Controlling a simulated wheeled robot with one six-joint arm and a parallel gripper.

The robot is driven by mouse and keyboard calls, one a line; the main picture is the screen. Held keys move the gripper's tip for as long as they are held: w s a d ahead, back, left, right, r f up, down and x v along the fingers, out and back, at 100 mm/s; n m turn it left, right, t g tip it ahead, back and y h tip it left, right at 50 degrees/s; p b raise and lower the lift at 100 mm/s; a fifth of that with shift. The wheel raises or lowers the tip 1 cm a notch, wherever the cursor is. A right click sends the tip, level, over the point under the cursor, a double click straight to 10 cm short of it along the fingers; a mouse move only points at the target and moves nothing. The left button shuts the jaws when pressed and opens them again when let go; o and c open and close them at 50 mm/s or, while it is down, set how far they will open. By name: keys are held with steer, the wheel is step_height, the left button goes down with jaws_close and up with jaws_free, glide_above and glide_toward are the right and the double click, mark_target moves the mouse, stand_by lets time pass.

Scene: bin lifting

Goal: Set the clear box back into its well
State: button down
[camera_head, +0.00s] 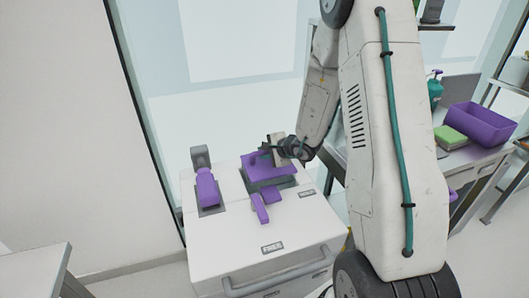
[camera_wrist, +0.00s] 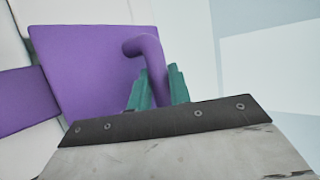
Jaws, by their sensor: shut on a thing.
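My gripper (camera_head: 270,153) is over the back right of the white cabinet. In the wrist view its teal fingers (camera_wrist: 158,90) are shut on a curved purple handle (camera_wrist: 143,47). The handle rises from a flat purple plate (camera_wrist: 85,70). In the head view the purple plate (camera_head: 262,173) lies over a dark grey recess (camera_head: 280,184), whose front and right edges show. I cannot tell whether the plate rests on it or hangs just above. I cannot make out a clear box in either view.
The white cabinet (camera_head: 235,242) has a front handle bar. A purple lever (camera_head: 207,187) stands on a dark base at its left, and a purple T-shaped piece (camera_head: 261,208) is in front of the recess. At right, a bench carries a purple bin (camera_head: 482,124) and a green block (camera_head: 451,138).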

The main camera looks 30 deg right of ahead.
steer(key=c, duration=1.2)
jaws_free()
steer(key=shift+s, duration=0.1)
